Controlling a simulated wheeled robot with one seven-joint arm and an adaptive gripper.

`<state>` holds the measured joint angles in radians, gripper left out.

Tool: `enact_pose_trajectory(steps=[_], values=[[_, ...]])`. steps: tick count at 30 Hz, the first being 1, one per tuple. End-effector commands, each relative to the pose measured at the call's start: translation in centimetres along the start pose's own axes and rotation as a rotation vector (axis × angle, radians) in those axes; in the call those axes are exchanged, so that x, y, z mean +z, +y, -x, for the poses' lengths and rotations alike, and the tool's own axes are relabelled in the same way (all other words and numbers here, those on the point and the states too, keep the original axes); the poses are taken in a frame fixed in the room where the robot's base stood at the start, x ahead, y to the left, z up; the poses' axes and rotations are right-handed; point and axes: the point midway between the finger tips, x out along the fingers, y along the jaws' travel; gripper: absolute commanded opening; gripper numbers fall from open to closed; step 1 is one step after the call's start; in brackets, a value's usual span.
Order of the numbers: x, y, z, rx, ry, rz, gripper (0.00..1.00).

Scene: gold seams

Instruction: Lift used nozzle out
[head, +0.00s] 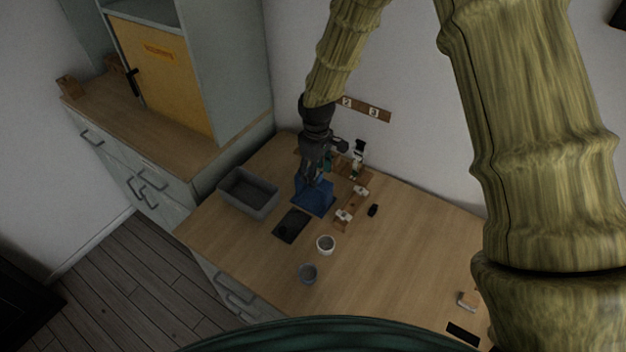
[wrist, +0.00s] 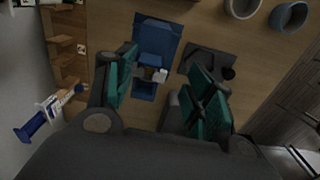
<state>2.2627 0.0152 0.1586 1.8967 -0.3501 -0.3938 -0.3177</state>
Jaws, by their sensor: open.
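My gripper (head: 314,178) hangs over a blue stand (head: 314,201) on the wooden worktop. In the wrist view its teal-padded fingers (wrist: 163,88) are spread apart with a gap between them. The blue stand (wrist: 155,32) lies beyond and partly between the fingers. A small white piece (wrist: 160,75), possibly the nozzle, shows in the gap, at the stand's raised blue block. It appears nearer the left finger, and no finger visibly grips it. In the head view my gripper hides this piece. I cannot tell how deep it sits.
A grey bin (head: 232,198) stands left of the stand. A wooden rack (head: 351,207) with white pieces is close on the right. The worktop farther right is mostly clear.

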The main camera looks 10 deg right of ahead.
Motion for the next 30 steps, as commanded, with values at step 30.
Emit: enact_pose_trajectory(steps=[30], values=[[0.1, -0.1, -3.3, -0.002, -0.002, 0.0, 0.54]])
